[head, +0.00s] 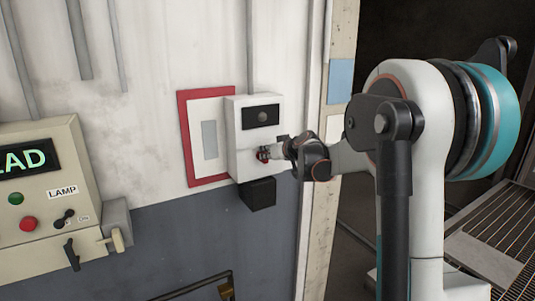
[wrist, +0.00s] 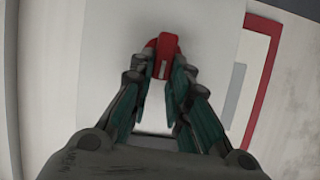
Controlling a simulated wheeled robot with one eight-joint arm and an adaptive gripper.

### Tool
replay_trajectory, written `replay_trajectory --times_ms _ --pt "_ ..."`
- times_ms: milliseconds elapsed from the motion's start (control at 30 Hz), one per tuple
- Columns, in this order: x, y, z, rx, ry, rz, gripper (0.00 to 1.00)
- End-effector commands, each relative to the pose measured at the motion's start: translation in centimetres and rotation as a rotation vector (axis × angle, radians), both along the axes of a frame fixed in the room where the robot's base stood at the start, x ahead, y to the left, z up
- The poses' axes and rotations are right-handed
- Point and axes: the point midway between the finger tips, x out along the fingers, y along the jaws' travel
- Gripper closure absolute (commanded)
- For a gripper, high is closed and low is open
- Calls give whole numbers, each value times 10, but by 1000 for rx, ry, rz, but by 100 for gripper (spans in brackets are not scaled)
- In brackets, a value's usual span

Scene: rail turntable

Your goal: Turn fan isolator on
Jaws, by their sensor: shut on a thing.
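The isolator is a white wall box (head: 238,113) with a dark window (head: 261,116) in its upper part and a red handle (head: 262,154) low on its front. No lettering on the box can be read in the head view. My gripper (head: 270,153) is at the box front, at the handle. In the wrist view the red handle (wrist: 162,46) sits between the fingertips of my gripper (wrist: 160,68), which is shut on it. The fingers hide part of the handle, and I cannot tell its on or off position.
A red-framed white panel (head: 182,125) is on the wall just left of the box. A black block (head: 257,194) is below the box. A beige control panel (head: 45,170) with buttons, a lamp switch and a lever (head: 117,240) stands at the far left.

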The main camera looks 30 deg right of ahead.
Motion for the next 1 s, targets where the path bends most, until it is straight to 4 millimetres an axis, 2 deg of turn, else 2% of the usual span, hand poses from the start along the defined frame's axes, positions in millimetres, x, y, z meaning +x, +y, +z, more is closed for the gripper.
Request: replay_trajectory --times_ms 267,1000 --pt "0 -6 -3 175 7 -1 100" --pt "1 -22 -14 873 30 0 100"
